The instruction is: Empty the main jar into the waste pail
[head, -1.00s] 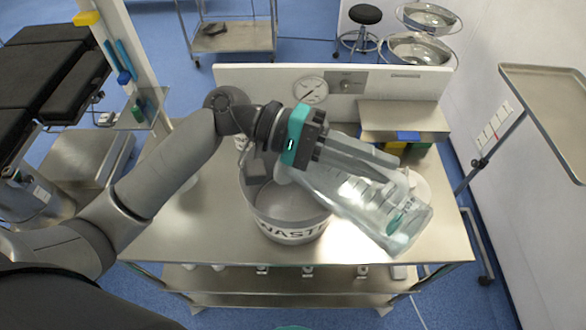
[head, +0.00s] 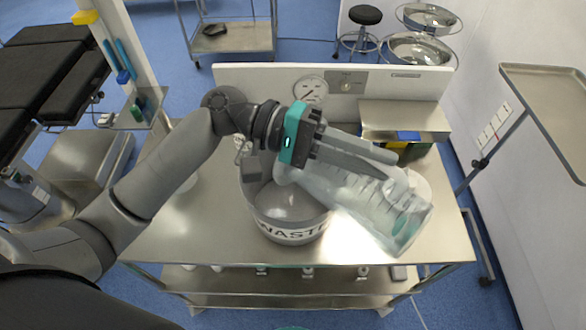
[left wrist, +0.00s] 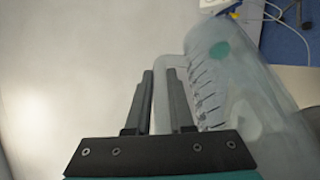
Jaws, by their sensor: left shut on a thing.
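The main jar (head: 345,195) is a clear, ridged vessel with a green spot near its lower right end. My left gripper (head: 388,165) is shut on it and holds it tilted above the table. Its upper left end overlaps the pail's right rim in the head view. The waste pail (head: 262,212) is a grey bucket marked "WASTE", standing on the steel table. In the left wrist view my fingers (left wrist: 160,75) straddle a pale handle-like part beside the jar's wall (left wrist: 232,85). I cannot make out any liquid. My right gripper is not in view.
The steel table (head: 175,235) has free room left of the pail. A panel with a gauge (head: 310,90) and a raised steel shelf (head: 405,117) stand at the back. A tray stand (head: 550,100) is at right.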

